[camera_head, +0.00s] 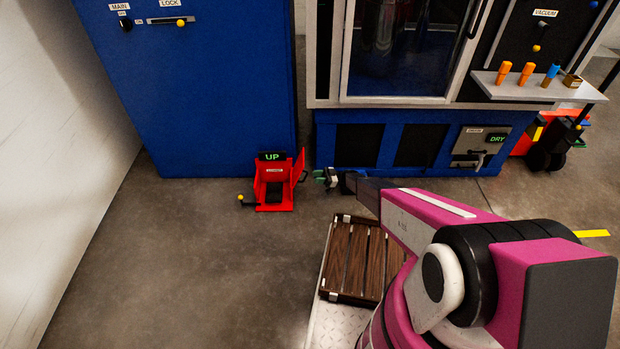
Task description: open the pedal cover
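The red pedal unit (275,182) stands on the floor at the foot of the blue cabinet. A dark sign reading "UP" (272,156) is at its top, and a small white label is on its red upper face. A dark pedal-like part shows low in its middle. A lever with a yellow knob (242,199) sticks out at its left, and a dark handle-like part (303,175) is at its right side. My gripper (323,177) is just right of the unit, apparently apart from it. Its fingers are too small to tell open from shut.
A blue cabinet (200,90) stands behind the unit, and a machine with a glass door (400,60) is to its right. A wooden slatted platform (355,255) lies below my arm. A shelf (540,87) holds orange and blue items. The floor at left front is clear.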

